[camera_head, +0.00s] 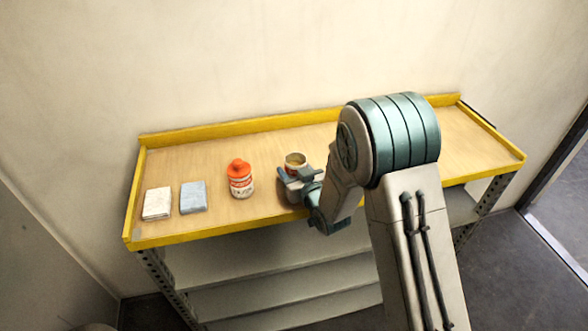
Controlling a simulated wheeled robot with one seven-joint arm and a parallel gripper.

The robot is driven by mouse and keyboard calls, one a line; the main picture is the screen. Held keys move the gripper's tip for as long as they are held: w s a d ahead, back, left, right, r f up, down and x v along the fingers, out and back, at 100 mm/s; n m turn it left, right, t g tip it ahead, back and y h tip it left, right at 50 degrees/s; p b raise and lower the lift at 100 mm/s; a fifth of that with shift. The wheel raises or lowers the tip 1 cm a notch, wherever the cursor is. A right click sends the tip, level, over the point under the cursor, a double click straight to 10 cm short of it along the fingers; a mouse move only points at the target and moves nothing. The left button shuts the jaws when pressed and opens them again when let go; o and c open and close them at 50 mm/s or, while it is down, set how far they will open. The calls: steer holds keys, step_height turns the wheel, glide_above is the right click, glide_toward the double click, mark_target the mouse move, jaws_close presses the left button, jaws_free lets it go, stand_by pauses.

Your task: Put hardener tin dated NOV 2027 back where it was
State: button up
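A small round tin (295,159) with a pale side, a dark band and a yellowish-brown top is at the middle of the wooden bench top (330,143). No date can be read on it, so I cannot tell whether it is the NOV 2027 hardener tin. My gripper (297,175) is right at the tin, on its near side, with the fingers apart. The fingers and wrist hide the tin's lower part. I cannot tell whether the fingers touch or grip it, or whether it rests on the bench.
A white container with an orange cap (240,180) stands left of my gripper. A blue pad (193,197) and a white pad (157,203) lie farther left. A raised yellow edge (240,126) runs along the back. My arm covers part of the right side; the far right looks clear.

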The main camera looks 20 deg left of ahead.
steer(key=shift+f+b, duration=0.2)
steer(key=shift+b, duration=0.1)
steer(key=o, duration=1.1)
steer(key=shift+r, duration=0.1)
steer(key=shift+c, duration=0.2)
steer(key=shift+r+p, duration=0.2)
steer(key=shift+p, duration=0.2)
steer(key=shift+s+d+f+b, duration=0.1)
steer(key=shift+s+d+b, duration=0.15)
steer(key=shift+s+b, duration=0.05)
steer(key=b+v, duration=0.3)
steer(key=v, duration=0.8)
steer(key=shift+d, duration=0.15)
